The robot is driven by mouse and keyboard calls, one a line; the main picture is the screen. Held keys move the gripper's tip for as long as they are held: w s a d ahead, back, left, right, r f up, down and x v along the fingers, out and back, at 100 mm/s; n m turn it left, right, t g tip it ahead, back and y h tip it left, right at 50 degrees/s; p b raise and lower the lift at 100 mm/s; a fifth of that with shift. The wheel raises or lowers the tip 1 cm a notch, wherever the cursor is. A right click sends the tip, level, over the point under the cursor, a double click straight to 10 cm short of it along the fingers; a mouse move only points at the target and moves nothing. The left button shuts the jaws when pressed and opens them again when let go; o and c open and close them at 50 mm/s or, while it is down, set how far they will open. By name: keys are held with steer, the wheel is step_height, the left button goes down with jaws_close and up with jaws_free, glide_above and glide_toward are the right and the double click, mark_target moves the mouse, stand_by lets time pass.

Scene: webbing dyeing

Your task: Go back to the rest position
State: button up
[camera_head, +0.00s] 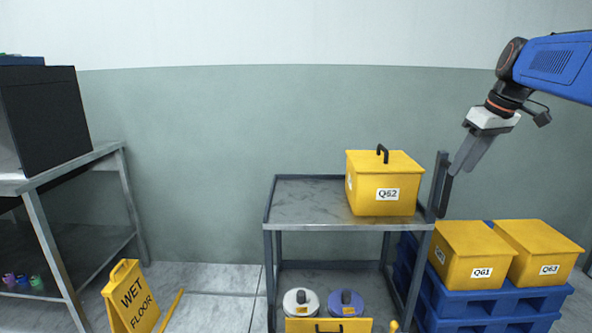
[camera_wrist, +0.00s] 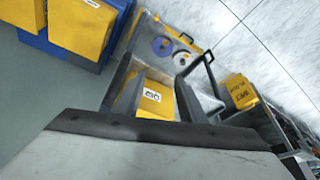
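My gripper (camera_head: 458,168) hangs in the air at the right of the head view, pointing down and slightly left. It appears beside the cart's right end, above the yellow boxes on the pallet. It is seen from the side, so the gap between its fingers does not show. No object shows in it. In the wrist view, a pale surface with a dark edge (camera_wrist: 150,132), part of my gripper, fills the bottom. Yellow box Q62 (camera_head: 372,199), with a black handle on its lid, sits upright on the cart's top shelf, apart from my gripper. It also shows in the wrist view (camera_wrist: 150,107).
The grey cart (camera_head: 300,208) holds two round containers (camera_head: 300,304) (camera_head: 346,303) low down. Boxes Q61 (camera_head: 470,250) and Q63 (camera_head: 540,248) rest on blue pallets (camera_head: 490,304). A wet-floor sign (camera_head: 128,297) and a metal table (camera_head: 75,172) are at left.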

steer(key=s+a+f+m, duration=0.1)
steer(key=s+a+f, duration=0.3)
steer(key=s+f, duration=0.4)
steer(key=s+a+f+m+h, duration=0.1)
steer(key=s+a+f+m, duration=0.1)
steer(key=s+a+f, duration=0.3)
steer(key=s+a+f+m+t, duration=0.1)
steer(key=s+a+f, duration=0.3)
steer(key=s+f, duration=0.8)
steer(key=s, duration=0.4)
steer(key=shift+a+h, duration=0.3)
